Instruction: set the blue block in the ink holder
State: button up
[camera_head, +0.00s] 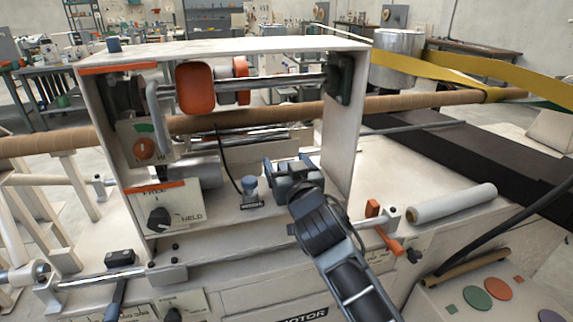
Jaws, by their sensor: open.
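My gripper (288,168) is inside the white machine frame, right of centre, with its jaws apart. I cannot see anything held between them. A small blue-grey piece (249,184) stands upright just left of the gripper, apart from it, on a dark-labelled base (252,205) with a black cable rising behind. Another small dark-blue block (113,44) sits on the top left corner of the frame. I cannot tell for sure which of these is the task's block, or whether the labelled base is the ink holder.
The white frame (345,150) encloses the gripper at top and right. A brown tube (230,117) crosses behind it, with an orange roller (196,88) above. A control panel (165,208) with a black knob stands left. A white roll (452,203) lies right.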

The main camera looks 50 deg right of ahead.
jog(key=shift+r, duration=0.25)
jog(key=b+v, duration=0.3)
jog(key=v, duration=0.9)
jog(key=shift+f, duration=0.15)
jog(key=s+a+f+n+y, duration=0.5)
jog(key=s+a+f+y, duration=0.2)
jog(key=s+a+f, duration=0.3)
jog(key=s+a+n+y, duration=0.1)
jog(key=s+a, duration=0.2)
jog(key=s, duration=0.5)
jog(key=s+a+r+y, duration=0.1)
jog(key=s+a+y, duration=0.1)
jog(key=s, duration=0.7)
jog(key=shift+s+a+n, duration=0.15)
jog(key=shift+a+n, duration=0.25)
jog(key=shift+a, duration=0.2)
jog(key=shift+r, duration=0.1)
jog(key=shift+c, duration=0.4)
